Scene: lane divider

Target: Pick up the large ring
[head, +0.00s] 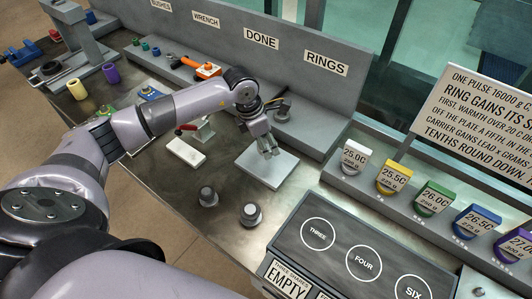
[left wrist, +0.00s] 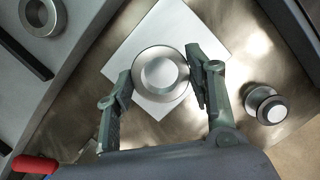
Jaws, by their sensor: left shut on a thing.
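My left gripper (head: 268,150) is over the pale square plate (head: 283,178) in the middle of the bench. In the left wrist view, the gripper (left wrist: 160,78) has its two fingers on opposite sides of a round grey metal ring (left wrist: 143,57), shut on it. The plate (left wrist: 190,27) shows around and behind the ring. A lighter round centre shows inside the ring; I cannot tell whether it is a separate part. In the head view the fingers mostly hide the ring. My right gripper is not in view.
Another grey ring (left wrist: 42,28) lies on the rear shelf. Two dark-based knobs (head: 208,196) (head: 251,214) stand in front of the plate. The labelled coloured blocks (head: 393,176) and dark panel (head: 340,245) are to the right.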

